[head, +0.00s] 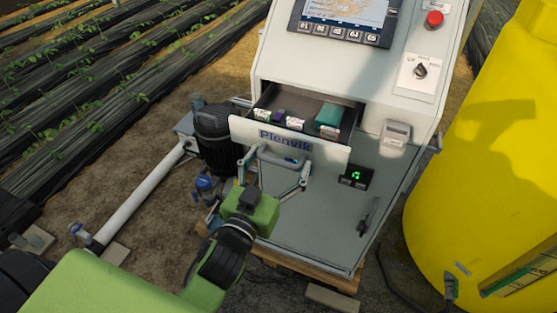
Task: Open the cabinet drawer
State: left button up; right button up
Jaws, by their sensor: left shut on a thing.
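The grey cabinet (310,215) stands in the middle of the head view. Its drawer (326,150), with a white front marked "Plenvik", is pulled out, and its inside shows from above. Several small packs and a teal box (329,117) lie in the drawer. My left gripper (279,160) is at the drawer front, shut on the drawer's handle (285,161) below the lettering. The fingers partly cover the handle. My right gripper is not in view.
A large yellow tank (490,170) stands close on the right. A dark pump motor (211,135) and a white pipe (140,197) are left of the cabinet. A screen (345,18), red button (434,19) and knob (420,71) are on the cabinet's upper panel.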

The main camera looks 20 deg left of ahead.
pick_arm(q)
jog(key=shift+d, duration=0.1)
jog(key=o, duration=1.3)
jog(key=shift+s, duration=0.1)
jog(key=s, duration=1.2)
jog(key=shift+a, duration=0.2)
jog(key=shift+w, duration=0.1)
